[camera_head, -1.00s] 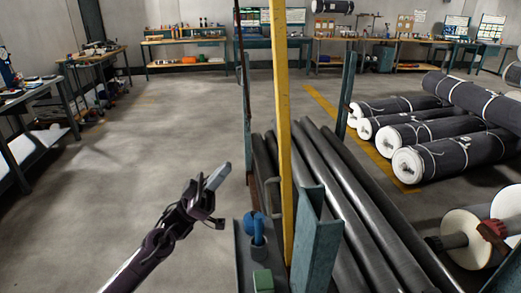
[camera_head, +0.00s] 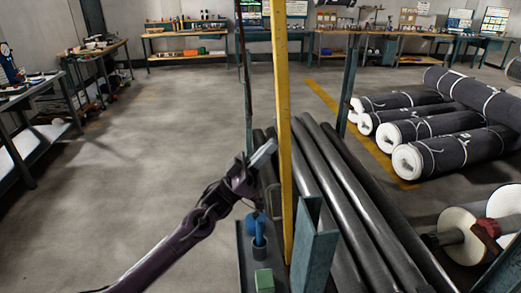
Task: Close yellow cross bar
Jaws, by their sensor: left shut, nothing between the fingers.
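The yellow cross bar (camera_head: 283,120) stands upright in the middle of the head view. It runs from the top edge of the picture down to the rack, beside the blue-green rack posts (camera_head: 315,245). My left gripper (camera_head: 265,153) is shut and empty, just left of the bar at about its middle height in the picture. Its tip appears close to the bar; I cannot tell whether it touches. My right gripper is not in view.
Dark grey rolls (camera_head: 345,195) lie in the rack right of the bar. A blue object (camera_head: 258,230) and a green block (camera_head: 264,280) sit at the rack's near end. Wrapped rolls (camera_head: 440,155) lie at right. The floor (camera_head: 170,150) at left is clear.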

